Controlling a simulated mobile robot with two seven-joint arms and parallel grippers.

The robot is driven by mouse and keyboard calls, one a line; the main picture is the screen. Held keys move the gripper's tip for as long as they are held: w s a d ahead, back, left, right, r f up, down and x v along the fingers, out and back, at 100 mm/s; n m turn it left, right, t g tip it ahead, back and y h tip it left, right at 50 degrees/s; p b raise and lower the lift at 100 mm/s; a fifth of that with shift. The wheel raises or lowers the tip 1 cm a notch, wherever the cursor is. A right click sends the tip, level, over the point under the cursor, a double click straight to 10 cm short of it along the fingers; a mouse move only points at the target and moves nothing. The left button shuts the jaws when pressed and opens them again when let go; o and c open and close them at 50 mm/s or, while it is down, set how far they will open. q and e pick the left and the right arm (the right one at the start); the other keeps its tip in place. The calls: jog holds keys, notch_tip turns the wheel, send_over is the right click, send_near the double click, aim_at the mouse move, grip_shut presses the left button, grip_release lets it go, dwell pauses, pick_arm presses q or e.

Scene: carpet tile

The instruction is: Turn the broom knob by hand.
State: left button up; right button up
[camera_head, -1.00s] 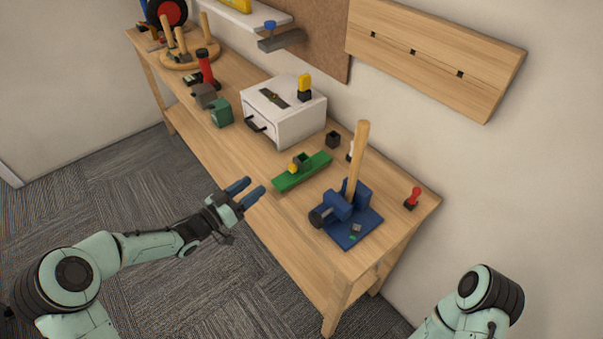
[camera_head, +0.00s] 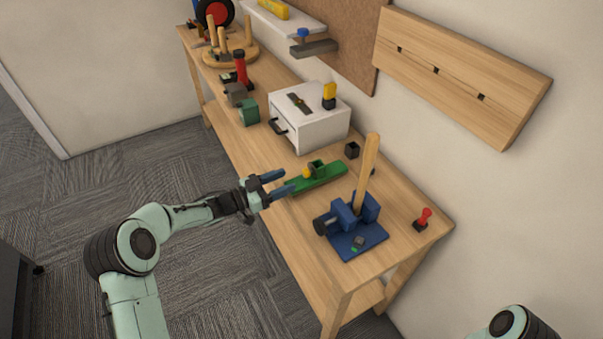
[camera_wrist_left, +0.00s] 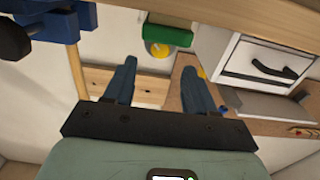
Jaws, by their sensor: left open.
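The blue clamp stand (camera_head: 358,240) sits on the near end of the bench and holds an upright wooden broom handle (camera_head: 368,165). A dark round knob (camera_head: 321,225) sticks out from its left side, over the bench's front edge. My left gripper (camera_head: 285,182) is open and empty, up and left of the knob in the head view, apart from it. In the left wrist view the open fingers (camera_wrist_left: 159,68) have nothing between them; the blue clamp (camera_wrist_left: 62,24) and dark knob (camera_wrist_left: 12,40) are at upper left. My right gripper is out of view.
A green holder with a yellow part (camera_head: 318,178) lies beside my left fingers on the bench (camera_head: 290,230). Behind are a white drawer box (camera_head: 310,128), a green block (camera_head: 249,112) and a red tool (camera_head: 241,70). A red-handled item (camera_head: 423,218) stands right of the clamp.

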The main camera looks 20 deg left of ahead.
aim_at(303, 173)
pick_arm(q)
jog(key=x, duration=0.6)
jog(key=shift+w+d, duration=0.2)
jog(key=shift+w, duration=0.05)
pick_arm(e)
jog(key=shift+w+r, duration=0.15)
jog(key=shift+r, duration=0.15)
pick_arm(q)
jog(key=c, duration=1)
jog(key=n+p, duration=0.1)
jog(key=p, duration=0.1)
jog(key=n+p, duration=0.3)
jog(key=p, duration=0.1)
jog(key=shift+w+r+n, duration=0.15)
jog(key=shift+r+n, duration=0.1)
jog(key=shift+n, duration=0.15)
jog(key=shift+c, duration=0.2)
jog(key=shift+a+f+n+p, duration=0.1)
jog(key=shift+f+n+p, duration=0.1)
jog(key=shift+n+p, duration=0.2)
jog(key=shift+f, duration=0.1)
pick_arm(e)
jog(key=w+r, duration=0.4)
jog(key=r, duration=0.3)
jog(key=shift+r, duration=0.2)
